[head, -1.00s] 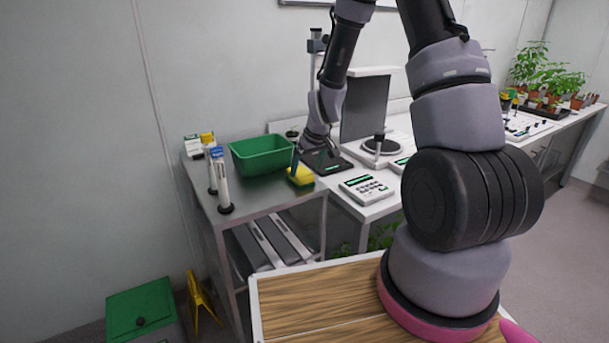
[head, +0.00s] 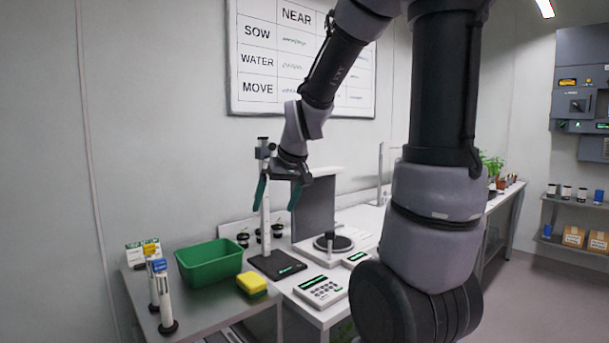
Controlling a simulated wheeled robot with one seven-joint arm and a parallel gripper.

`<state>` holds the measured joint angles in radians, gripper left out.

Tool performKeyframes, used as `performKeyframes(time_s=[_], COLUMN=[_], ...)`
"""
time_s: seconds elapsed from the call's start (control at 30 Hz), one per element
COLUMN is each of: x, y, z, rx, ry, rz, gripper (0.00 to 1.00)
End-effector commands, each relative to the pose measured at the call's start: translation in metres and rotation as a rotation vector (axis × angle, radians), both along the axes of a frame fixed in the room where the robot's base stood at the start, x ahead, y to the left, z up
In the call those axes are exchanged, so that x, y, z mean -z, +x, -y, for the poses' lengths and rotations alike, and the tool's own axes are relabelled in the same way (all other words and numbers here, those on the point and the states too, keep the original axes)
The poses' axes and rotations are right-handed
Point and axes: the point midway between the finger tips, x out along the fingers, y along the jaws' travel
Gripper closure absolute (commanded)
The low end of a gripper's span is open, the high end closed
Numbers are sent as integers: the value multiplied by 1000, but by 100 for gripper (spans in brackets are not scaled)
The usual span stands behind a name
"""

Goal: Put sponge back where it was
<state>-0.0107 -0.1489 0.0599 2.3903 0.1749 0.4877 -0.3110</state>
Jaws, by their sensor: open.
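The sponge (head: 252,284) is a yellow block with a dark green layer underneath. It lies on the grey metal bench (head: 214,318), close to the bench's right edge and just right of the green tub. My gripper (head: 276,207) is open and empty, its two teal fingers pointing down. It is raised well above the bench, in front of the white post, up and to the right of the sponge and apart from it.
A green tub (head: 208,263) stands behind the sponge. Upright white tubes (head: 163,298) with coloured caps stand at the bench's left. A keypad device (head: 320,290), a dark pad (head: 277,266) and a scale-like instrument (head: 325,250) sit on the white table to the right.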

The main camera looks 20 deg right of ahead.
Motion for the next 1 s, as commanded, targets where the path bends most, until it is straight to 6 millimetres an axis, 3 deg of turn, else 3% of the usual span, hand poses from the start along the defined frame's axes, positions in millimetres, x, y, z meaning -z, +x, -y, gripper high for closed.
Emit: performKeyframes(time_s=[0.03,0.2,0.43,0.6,1.0], x=[-23,-71,-102,-106,-106], y=[-17,-76,-140,-157,-158], z=[3,11,17,19,19], rx=[36,160,284,317,319], ry=[22,104,196,222,224], rz=[21,49,69,70,68], gripper=[0,0,0,0,0])
